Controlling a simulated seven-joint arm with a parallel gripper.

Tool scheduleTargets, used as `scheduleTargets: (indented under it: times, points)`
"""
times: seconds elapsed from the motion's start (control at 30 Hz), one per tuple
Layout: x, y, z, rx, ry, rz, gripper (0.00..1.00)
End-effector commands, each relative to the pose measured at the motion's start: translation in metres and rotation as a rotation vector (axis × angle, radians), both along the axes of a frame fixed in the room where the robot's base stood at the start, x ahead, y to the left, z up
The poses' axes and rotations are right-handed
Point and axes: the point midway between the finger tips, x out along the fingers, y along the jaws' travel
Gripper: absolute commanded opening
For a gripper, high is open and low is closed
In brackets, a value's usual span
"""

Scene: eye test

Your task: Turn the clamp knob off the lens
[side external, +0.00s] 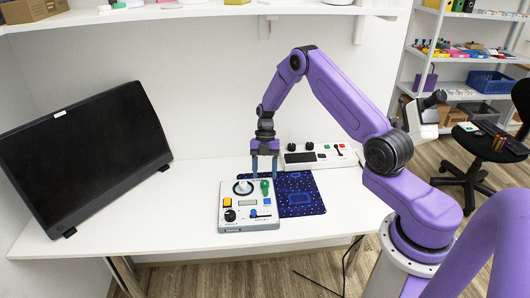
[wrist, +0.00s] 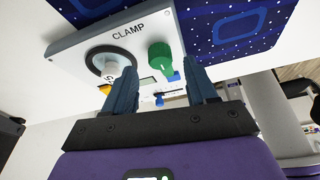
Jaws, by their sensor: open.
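A grey-white control panel (side external: 249,226) lies on the white table; its top also shows in the wrist view (wrist: 75,45), with the printed word CLAMP. A green knob (side external: 265,187) stands upright near its back right corner and shows in the wrist view (wrist: 160,57). Left of it is a dark round ring with a pale stub inside (side external: 243,187), perhaps the lens, partly behind a finger in the wrist view (wrist: 103,55). I cannot tell which way the knob points. My gripper (side external: 265,175) is open and empty, pointing down, its fingers (wrist: 160,70) on either side of the knob; contact is unclear.
The panel also carries a yellow button (side external: 227,202), a blue button (side external: 267,201), a black knob (side external: 230,215) and a blue slider (side external: 254,213). A dark blue mat (side external: 305,205) lies right, a white console (side external: 320,155) behind. A black monitor (side external: 85,150) stands left. The front left table is clear.

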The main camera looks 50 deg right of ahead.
Motion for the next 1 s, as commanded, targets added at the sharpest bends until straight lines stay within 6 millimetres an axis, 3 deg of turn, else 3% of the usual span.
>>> scheduleTargets:
  times: [0.1,0.3,1.0]
  points:
    - [0.006,-0.008,0.021,-0.002,-0.004,-0.002,0.57]
    - [0.011,-0.016,0.041,-0.002,-0.003,-0.002,0.57]
    - [0.021,-0.029,0.08,-0.001,-0.002,-0.002,0.57]
